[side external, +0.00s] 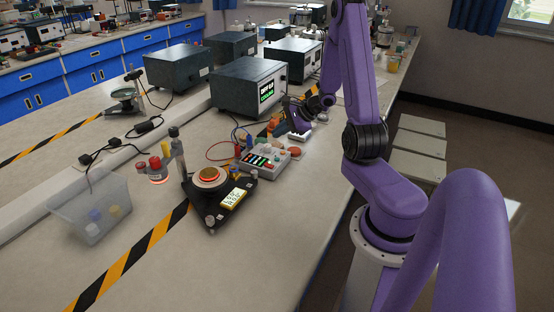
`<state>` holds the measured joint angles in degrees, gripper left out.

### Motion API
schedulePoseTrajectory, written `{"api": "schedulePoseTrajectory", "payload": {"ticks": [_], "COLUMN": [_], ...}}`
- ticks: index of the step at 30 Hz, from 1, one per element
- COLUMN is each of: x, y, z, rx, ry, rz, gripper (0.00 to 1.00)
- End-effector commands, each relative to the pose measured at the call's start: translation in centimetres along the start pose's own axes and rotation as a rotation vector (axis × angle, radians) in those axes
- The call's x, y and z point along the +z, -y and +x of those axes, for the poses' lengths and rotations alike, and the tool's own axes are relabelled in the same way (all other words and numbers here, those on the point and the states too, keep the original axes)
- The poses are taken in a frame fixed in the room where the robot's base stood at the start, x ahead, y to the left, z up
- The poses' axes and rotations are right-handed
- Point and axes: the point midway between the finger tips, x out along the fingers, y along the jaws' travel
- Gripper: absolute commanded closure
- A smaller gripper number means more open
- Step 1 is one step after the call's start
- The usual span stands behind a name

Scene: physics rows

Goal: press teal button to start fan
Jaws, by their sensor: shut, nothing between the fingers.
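My gripper (298,134) is shut and empty at the end of my purple arm. It points down low over the bench, in front of the large dark instrument box. A small grey control panel (294,153) with several coloured parts lies just left of and nearer than my gripper. A teal button is too small to pick out for certain. I cannot identify a fan for certain. The dark box (237,91) has a lit screen (266,91) with white and green text, too small to read surely. Whether my fingertips touch anything cannot be told.
A black scale-like device (207,211) with an orange-red disc stands nearer on the bench. A clear bin (75,212) and red-capped jars (157,168) are to its left. Red and dark cables run by the panel. Striped tape (131,254) crosses the bench; its near part is clear.

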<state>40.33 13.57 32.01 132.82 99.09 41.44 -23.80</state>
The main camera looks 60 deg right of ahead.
Motion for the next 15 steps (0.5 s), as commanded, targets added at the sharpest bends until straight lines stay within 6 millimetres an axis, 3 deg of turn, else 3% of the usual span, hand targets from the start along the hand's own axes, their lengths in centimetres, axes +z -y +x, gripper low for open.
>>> {"api": "schedulePoseTrajectory", "payload": {"ticks": [15], "x": [-3.0], "y": [-3.1], "z": [4.2], "rx": [0.001], "ry": [0.0], "rz": [0.001], "gripper": [1.0]}}
